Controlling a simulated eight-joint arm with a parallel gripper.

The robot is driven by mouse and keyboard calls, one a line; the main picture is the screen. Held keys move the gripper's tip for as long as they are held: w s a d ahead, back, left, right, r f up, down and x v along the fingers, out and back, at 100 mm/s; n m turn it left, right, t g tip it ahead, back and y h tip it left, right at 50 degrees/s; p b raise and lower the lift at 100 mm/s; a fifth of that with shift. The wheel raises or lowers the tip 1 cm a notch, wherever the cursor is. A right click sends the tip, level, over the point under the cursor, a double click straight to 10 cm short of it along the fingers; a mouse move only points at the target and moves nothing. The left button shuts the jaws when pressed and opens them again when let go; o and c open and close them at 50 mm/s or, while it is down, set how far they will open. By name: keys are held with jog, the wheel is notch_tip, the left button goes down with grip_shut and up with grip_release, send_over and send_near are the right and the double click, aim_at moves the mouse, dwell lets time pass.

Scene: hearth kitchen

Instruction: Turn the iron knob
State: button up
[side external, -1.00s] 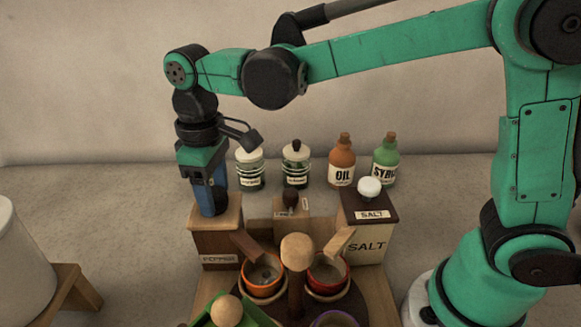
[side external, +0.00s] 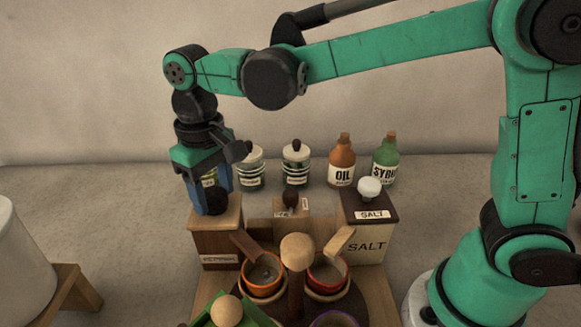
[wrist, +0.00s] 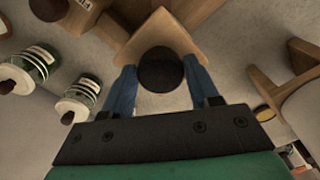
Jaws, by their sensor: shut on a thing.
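The iron knob (wrist: 160,72) is a round, dark knob on top of a wooden box (side external: 217,243) with a small, hard-to-read label. In the side view the dark knob (side external: 216,203) shows partly between the fingers. My gripper (side external: 208,204) points straight down over the box. In the wrist view its blue fingers (wrist: 161,78) stand on either side of the knob, shut on it. The box's pale wooden top (wrist: 163,28) shows behind the knob there.
A salt box (side external: 365,238) with a white knob stands to the right. Two jars (side external: 296,168) and the oil (side external: 341,165) and syrup bottles stand behind. A rack with orange and red pots (side external: 262,275) is in front. A white container (side external: 18,260) is at left.

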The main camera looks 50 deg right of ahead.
aim_at(214, 194)
jog(key=o, duration=1.3)
jog(key=shift+r, duration=2.85)
jog(key=s+d+f+t, duration=0.1)
jog(key=s+d+t, duration=0.1)
jog(key=d, duration=0.2)
jog(key=s+d+f+m+t, duration=0.1)
jog(key=s+d+f+t, duration=0.1)
jog(key=d, duration=0.3)
jog(key=s+d+f+m+t, duration=0.1)
jog(key=s+d+f+t, duration=0.1)
jog(key=s+d+t, duration=0.1)
jog(key=shift+s+d+f, duration=0.1)
jog(key=shift+s+d, duration=0.15)
jog(key=shift+d, duration=0.45)
